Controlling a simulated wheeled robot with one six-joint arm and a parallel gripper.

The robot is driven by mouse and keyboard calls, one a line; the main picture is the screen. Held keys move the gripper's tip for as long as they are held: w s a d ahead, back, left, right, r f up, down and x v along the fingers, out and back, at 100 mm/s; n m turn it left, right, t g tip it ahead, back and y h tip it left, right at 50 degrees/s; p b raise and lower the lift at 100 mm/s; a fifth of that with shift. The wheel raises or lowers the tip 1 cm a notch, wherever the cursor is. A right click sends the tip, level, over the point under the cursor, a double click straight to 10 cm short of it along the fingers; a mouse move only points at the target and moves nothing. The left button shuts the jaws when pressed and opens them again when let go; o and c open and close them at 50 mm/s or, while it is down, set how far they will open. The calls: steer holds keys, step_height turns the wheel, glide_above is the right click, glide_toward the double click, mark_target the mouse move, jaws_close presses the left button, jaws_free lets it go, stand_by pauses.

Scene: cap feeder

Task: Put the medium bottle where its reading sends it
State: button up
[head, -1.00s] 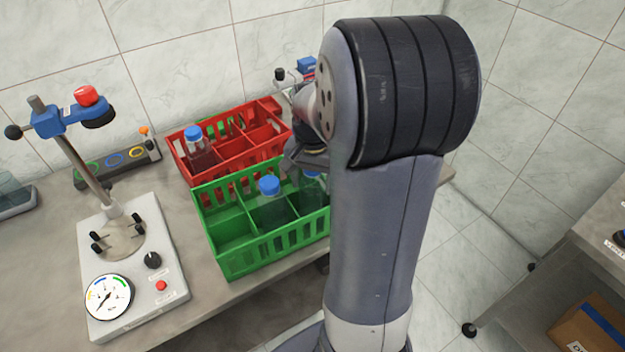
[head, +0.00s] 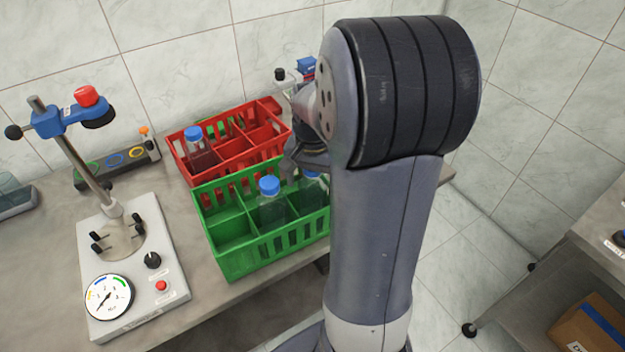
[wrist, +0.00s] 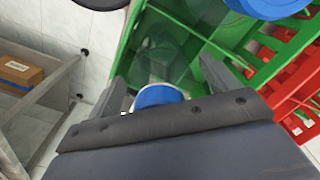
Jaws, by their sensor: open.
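A blue-capped clear bottle (wrist: 165,58) stands in a compartment of the green crate in the wrist view, its cap (wrist: 158,97) between my fingers. In the head view this seems to be the bottle (head: 313,190) at the crate's right, partly hidden by my arm. My gripper (wrist: 166,78) is open around the cap, not visibly clamped. Another blue-capped bottle (head: 270,205) stands in the middle of the green crate (head: 240,262). I cannot tell which is the medium one. The capping stand (head: 135,255) at left has a round dial (head: 108,297), its needle toward the lower left.
A grey strip with green, blue and yellow rings (head: 115,160) lies at the back left. A cardboard box (head: 590,325) is on a lower shelf at right.

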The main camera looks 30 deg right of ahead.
step_height(320, 180, up, 12)
steer(key=shift+f, duration=0.1)
stand_by(0.5)
